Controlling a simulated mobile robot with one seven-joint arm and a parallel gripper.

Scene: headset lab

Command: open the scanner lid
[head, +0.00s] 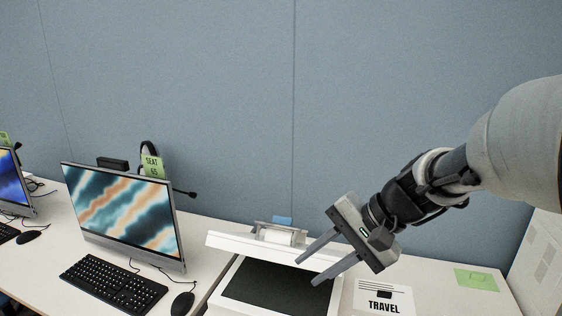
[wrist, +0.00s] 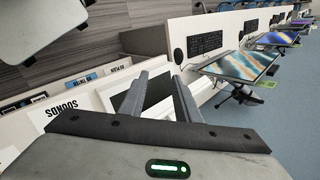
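The scanner (head: 280,285) stands on the desk at the lower middle of the head view, its dark glass bed uncovered. Its white lid (head: 235,243) is raised at the back of the bed, seen nearly edge-on; its exact angle is hard to tell. My gripper (head: 308,273) points down and left over the right part of the bed, near the lid's right end. Its two fingers are apart with nothing between them. I cannot tell whether a finger touches the lid. In the wrist view the dark glass (wrist: 158,90) shows between the open fingers.
A monitor (head: 125,210), keyboard (head: 113,284) and mouse (head: 182,304) stand left of the scanner. A headset (head: 149,150) is behind the monitor. A TRAVEL sign (head: 384,299) and a green card (head: 476,280) lie to the right. A blue partition (head: 400,80) closes the back.

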